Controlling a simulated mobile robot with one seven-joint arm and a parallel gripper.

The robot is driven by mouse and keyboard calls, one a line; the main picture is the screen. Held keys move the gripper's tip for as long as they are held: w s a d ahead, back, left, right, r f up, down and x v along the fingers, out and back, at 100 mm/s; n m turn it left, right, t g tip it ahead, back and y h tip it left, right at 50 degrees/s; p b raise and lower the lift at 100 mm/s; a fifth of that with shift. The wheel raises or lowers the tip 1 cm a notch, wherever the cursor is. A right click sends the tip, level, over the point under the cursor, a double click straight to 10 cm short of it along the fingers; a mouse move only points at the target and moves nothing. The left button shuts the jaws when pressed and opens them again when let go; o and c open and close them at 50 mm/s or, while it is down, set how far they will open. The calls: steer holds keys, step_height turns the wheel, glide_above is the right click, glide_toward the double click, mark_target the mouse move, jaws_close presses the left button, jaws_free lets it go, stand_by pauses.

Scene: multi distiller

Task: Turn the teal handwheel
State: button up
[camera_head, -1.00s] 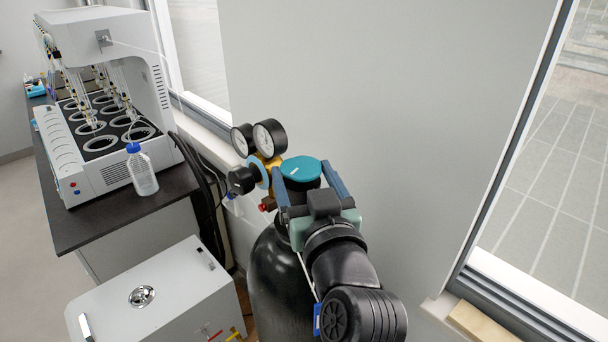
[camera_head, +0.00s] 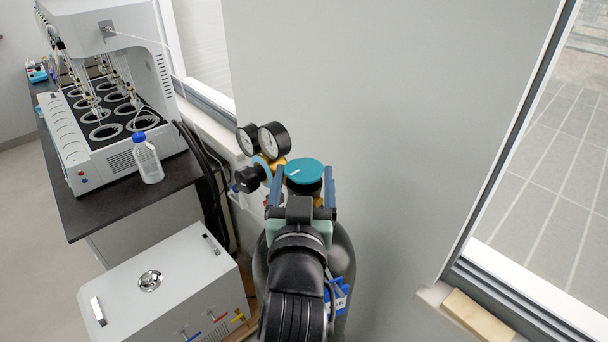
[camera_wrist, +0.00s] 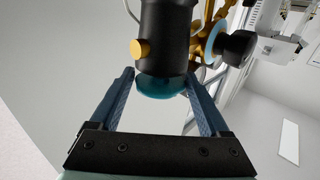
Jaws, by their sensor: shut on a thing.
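The teal handwheel (camera_head: 304,171) is a round knob with a small white mark, on top of the black gas cylinder (camera_head: 345,262). My gripper (camera_head: 303,186) has its two blue fingers on opposite sides of the wheel and is shut on it. In the wrist view, the wheel's teal rim (camera_wrist: 162,89) shows between the fingertips (camera_wrist: 160,76), below a black valve body (camera_wrist: 165,35). My wrist hides part of the cylinder in the head view.
Two round gauges (camera_head: 272,140) and a black regulator knob (camera_head: 250,178) sit just left of the wheel. A white-grey box (camera_head: 175,285) stands at lower left. A bench (camera_head: 125,205) holds a distiller (camera_head: 130,125) and bottle (camera_head: 147,160). The wall is behind.

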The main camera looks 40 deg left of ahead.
steer(key=o, duration=1.2)
steer(key=shift+p+v, duration=0.4)
steer(key=shift+v, duration=6.1)
steer(key=shift+w, duration=0.1)
